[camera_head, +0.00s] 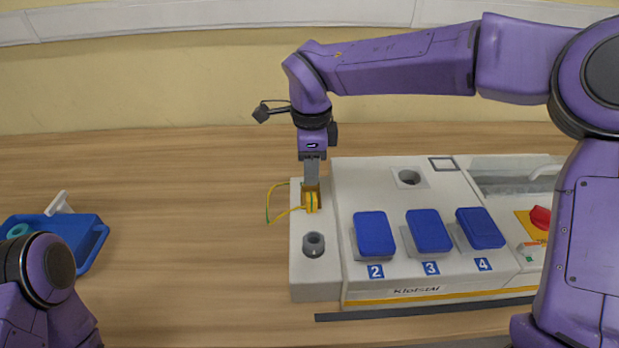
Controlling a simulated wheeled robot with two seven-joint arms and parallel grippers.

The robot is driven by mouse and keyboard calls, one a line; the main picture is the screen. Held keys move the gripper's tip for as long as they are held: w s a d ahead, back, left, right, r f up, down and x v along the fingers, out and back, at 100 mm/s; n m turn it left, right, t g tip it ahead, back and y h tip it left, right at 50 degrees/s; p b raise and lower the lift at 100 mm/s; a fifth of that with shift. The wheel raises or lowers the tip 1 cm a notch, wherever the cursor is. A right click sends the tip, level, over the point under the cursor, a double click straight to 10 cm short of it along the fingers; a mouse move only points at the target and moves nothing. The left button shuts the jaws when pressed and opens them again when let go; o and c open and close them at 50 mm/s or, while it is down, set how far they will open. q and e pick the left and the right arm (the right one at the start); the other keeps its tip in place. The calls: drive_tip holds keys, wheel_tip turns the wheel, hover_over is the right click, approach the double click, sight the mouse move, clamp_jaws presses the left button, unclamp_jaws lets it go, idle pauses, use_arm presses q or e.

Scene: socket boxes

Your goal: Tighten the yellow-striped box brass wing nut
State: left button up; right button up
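A white box (415,275) with a yellow stripe along its lower front edge stands on the table at centre right. On its narrow left-hand ledge is a small brass-yellow fitting (311,201), with a yellow-green wire (273,204) looping out to its left. My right gripper (311,182) points straight down, with its grey fingertips right at the top of this fitting. The wing nut itself cannot be told apart from the fitting, and the fingers look close together, but whether they grip it is unclear. My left arm shows at the lower left; its gripper is not in view.
Three blue socket covers (428,231), labelled 2, 3 and 4, sit on the box top. A grey round post (313,244) stands nearer on the ledge. A red knob (541,217) is at the right. A blue tray (88,232) lies far left; bare table lies between.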

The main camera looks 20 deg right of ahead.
sight(310, 188)
wheel_tip(310, 188, down, 3)
drive_tip(key=shift+w+r, duration=0.1)
drive_tip(key=shift+f, duration=0.3)
clamp_jaws()
